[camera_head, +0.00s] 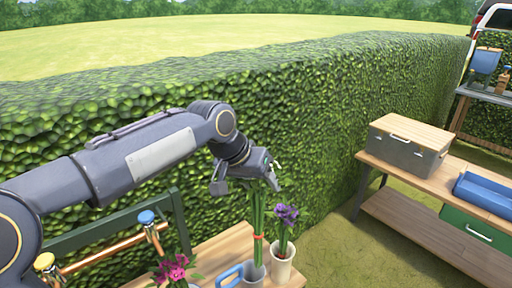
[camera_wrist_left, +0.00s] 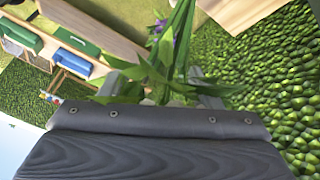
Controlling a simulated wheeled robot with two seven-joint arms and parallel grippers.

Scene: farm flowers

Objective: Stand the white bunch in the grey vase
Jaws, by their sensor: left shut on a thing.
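My left gripper (camera_head: 258,182) is shut on the white bunch, near the upper part of its green stems. The bunch (camera_head: 258,215) hangs upright below the gripper, with a red tie around the stems. Its blooms are mostly hidden by the gripper; a little white shows beside the jaws. The grey vase (camera_head: 253,275) stands on the wooden table right under the bunch. The stem ends meet its mouth; I cannot tell how deep they reach. In the left wrist view, green leaves and stems (camera_wrist_left: 165,75) fill the space between the fingers. My right gripper is not in view.
A pale pot (camera_head: 281,265) with purple flowers (camera_head: 286,215) stands close right of the grey vase. Pink flowers (camera_head: 173,268) and a blue handle (camera_head: 230,276) are to its left. A hedge (camera_head: 330,110) runs behind. A bench with a box (camera_head: 407,150) stands right.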

